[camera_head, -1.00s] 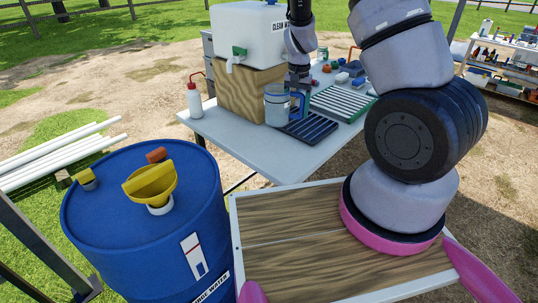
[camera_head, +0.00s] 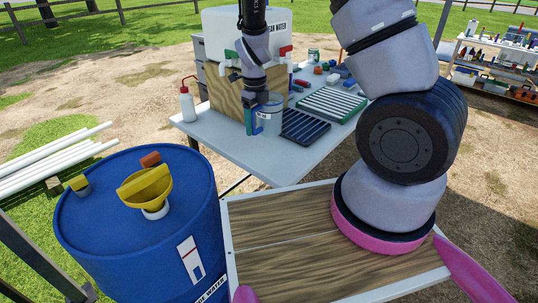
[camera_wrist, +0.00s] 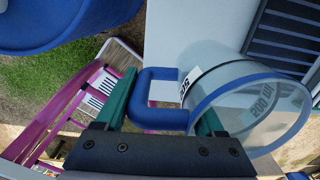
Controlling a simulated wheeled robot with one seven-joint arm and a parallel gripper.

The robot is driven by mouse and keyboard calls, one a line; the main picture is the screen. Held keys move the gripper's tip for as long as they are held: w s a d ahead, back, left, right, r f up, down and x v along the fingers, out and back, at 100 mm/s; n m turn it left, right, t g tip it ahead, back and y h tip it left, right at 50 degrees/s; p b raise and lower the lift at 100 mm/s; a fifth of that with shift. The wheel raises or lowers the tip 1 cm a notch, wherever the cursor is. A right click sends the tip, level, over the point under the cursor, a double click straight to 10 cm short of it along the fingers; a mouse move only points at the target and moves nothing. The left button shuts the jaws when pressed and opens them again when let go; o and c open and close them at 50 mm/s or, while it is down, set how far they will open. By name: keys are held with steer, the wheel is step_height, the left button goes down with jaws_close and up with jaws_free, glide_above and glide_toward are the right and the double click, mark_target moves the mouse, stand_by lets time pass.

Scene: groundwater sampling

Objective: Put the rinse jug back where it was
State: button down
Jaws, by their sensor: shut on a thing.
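The rinse jug (camera_head: 270,117) is a translucent jug with a blue rim, a blue handle and a white label. It is in front of the wooden block, left of the black ribbed tray (camera_head: 306,128). Whether its base touches the table cannot be told. My gripper (camera_head: 250,121) is at the jug's left side, shut on the handle. In the wrist view the green fingers of my gripper (camera_wrist: 165,112) are either side of the blue handle, and the jug (camera_wrist: 250,108) opens toward the camera. Part of the handle is hidden by the fingers.
The white table (camera_head: 218,141) has bare room at its front left. A wash bottle (camera_head: 187,104) stands at its left edge. The clean water tank (camera_head: 216,28) sits on the wooden block (camera_head: 224,97), partly behind my arm. A white ribbed rack (camera_head: 334,103) lies to the right.

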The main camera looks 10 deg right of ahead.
step_height(320, 180, down, 10)
steer(key=shift+a, duration=0.1)
stand_by(0.4)
steer(key=shift+s+f, duration=0.1)
jaws_free()
step_height(320, 180, up, 12)
steer(key=shift+r, duration=0.2)
